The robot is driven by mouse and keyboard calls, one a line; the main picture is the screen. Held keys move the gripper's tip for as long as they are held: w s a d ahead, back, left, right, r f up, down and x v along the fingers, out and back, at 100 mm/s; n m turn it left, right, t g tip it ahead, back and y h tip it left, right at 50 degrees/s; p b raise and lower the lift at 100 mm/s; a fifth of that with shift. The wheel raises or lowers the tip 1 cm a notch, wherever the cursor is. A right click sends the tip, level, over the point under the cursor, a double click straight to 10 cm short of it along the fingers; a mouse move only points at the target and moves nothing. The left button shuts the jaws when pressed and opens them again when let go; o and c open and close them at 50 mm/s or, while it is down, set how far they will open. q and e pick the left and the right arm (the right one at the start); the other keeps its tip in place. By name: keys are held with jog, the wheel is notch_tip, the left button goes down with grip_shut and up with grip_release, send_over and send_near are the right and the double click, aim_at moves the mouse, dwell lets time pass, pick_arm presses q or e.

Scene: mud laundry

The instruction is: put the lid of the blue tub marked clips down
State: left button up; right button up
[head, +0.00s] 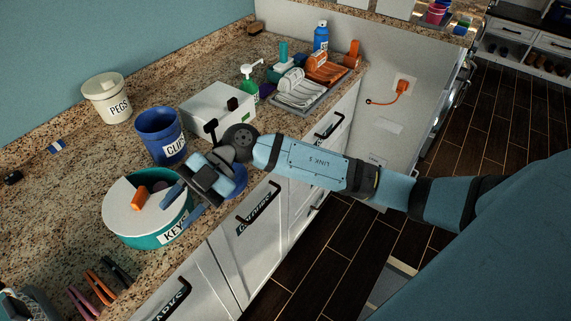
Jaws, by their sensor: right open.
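The blue tub marked clips (158,142) stands upright on the granite counter, its top open and its inside visible. A blue disc (239,183), which looks like its lid, lies near the counter's front edge, to the right of the tub. It is partly hidden behind my right gripper, and I cannot see its handle. My right gripper (183,205) is open, with nothing visible between its fingers. Its fingers point down and left, close to the right side of the teal tub marked keys. My left gripper is not in view.
The teal keys tub (122,228) has a white lid part (126,205) and an orange block on top. A cream pegs tub (104,110) stands behind. A white box (206,112), bottles and a rack of rolled towels (300,90) stand right. Pegs lie near the front.

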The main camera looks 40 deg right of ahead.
jog(key=d+f+m+t+h, duration=0.35)
jog(key=f+m+t, duration=0.25)
jog(key=m+t, duration=0.5)
jog(key=d+f+m+t+h, duration=0.2)
jog(key=d+f+m+t, duration=0.35)
jog(key=m+t, duration=0.45)
jog(key=s+d+f+m+g+h, duration=0.1)
jog(key=s+d+f+g+h, duration=0.1)
jog(key=s+f, duration=0.4)
jog(key=s+d+f+m+g+h, duration=0.2)
jog(key=s+f, duration=0.4)
jog(key=f, duration=0.4)
jog(key=shift+s+d+g+h, duration=0.15)
jog(key=shift+d+g+h, duration=0.65)
jog(key=shift+g+h, duration=0.2)
